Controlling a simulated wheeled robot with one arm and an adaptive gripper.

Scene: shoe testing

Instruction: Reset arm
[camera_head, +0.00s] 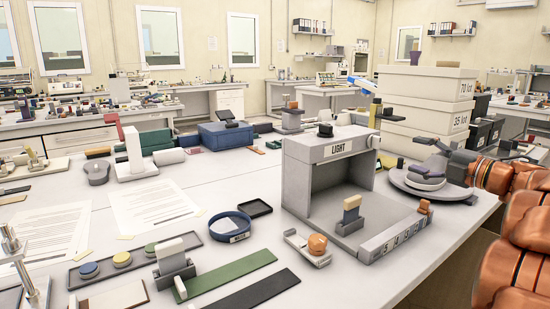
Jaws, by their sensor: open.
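My gripper (446,160) is at the right of the head view, at the end of my copper-coloured arm. Its dark fingers are spread and I see nothing held between them. It is over or beside a round grey turntable (399,183), and the gap between them is hard to judge. A small grey and white piece, perhaps a shoe sample (425,177), is on the turntable, close to the fingers. My arm hides part of the table's right end.
A grey box marked LIGHT (338,150) stands left of the turntable. Stacked white boxes (425,100) rise behind my gripper. Papers (150,207), a blue ring dish (230,227), and green and black strips (232,272) lie on the white table. Some bare tabletop shows between them.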

